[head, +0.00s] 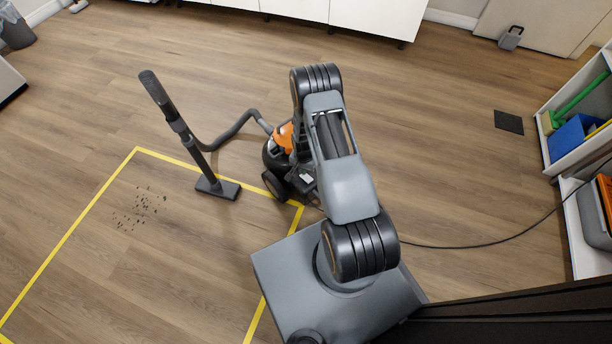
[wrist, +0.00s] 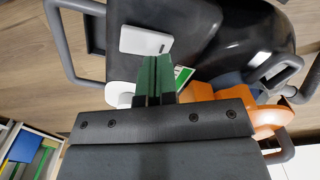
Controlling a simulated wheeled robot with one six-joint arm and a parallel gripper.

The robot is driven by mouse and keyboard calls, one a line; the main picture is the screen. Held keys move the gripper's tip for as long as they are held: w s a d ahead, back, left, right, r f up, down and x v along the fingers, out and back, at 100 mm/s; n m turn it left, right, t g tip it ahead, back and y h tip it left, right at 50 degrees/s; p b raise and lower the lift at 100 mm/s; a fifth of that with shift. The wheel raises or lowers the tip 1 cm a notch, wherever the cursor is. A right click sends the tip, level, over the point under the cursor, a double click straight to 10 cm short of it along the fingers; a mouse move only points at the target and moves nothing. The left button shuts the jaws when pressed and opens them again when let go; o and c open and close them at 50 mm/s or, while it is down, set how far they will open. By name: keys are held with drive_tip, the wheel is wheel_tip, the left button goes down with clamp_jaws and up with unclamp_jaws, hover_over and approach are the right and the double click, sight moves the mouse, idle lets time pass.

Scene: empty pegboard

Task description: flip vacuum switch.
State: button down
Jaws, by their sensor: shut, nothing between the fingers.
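The vacuum (head: 275,158) stands on the wood floor, a black body with an orange part, partly hidden behind my arm in the head view. In the wrist view its black body (wrist: 240,40) fills the upper middle, with orange parts (wrist: 225,93) at right. A white rectangular plate (wrist: 146,40) with a small grey mark at its right end lies on the dark housing; it looks like the switch. My gripper (wrist: 155,60) is shut and empty, its green fingertips right at the plate's lower edge. I cannot tell whether they touch it. The fingers are not clear in the head view.
The vacuum's hose and upright wand (head: 190,140) with floor head (head: 217,188) stand to the left. Yellow tape (head: 68,238) marks a floor area with dark debris (head: 140,208). A cord (head: 470,246) runs right toward a shelf (head: 548,150). Floor between is clear.

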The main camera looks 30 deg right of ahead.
drive_tip(key=shift+r+p, duration=1.35)
drive_tip(key=shift+r, duration=0.95)
drive_tip(key=shift+w+r, duration=0.1)
drive_tip(key=shift+r, duration=0.2)
drive_tip(key=a+r+n+t+p, duration=0.3)
drive_tip(key=r+p, duration=1.2)
drive_tip(key=r, duration=2.5)
drive_tip(key=s+a+r+n+p, duration=0.2)
drive_tip(key=s+r+p, duration=0.3)
drive_tip(key=r, duration=0.5)
drive_tip(key=s+a+r+n+p, duration=0.2)
drive_tip(key=s+r+p, duration=0.3)
drive_tip(key=r, duration=0.6)
drive_tip(key=s+a+r+n+p, duration=0.2)
drive_tip(key=s+r+p, duration=0.3)
drive_tip(key=r, duration=0.5)
drive_tip(key=shift+s+a+r+n+t, duration=0.2)
drive_tip(key=shift+s+a+n+t, duration=0.15)
drive_tip(key=shift+s, duration=0.3)
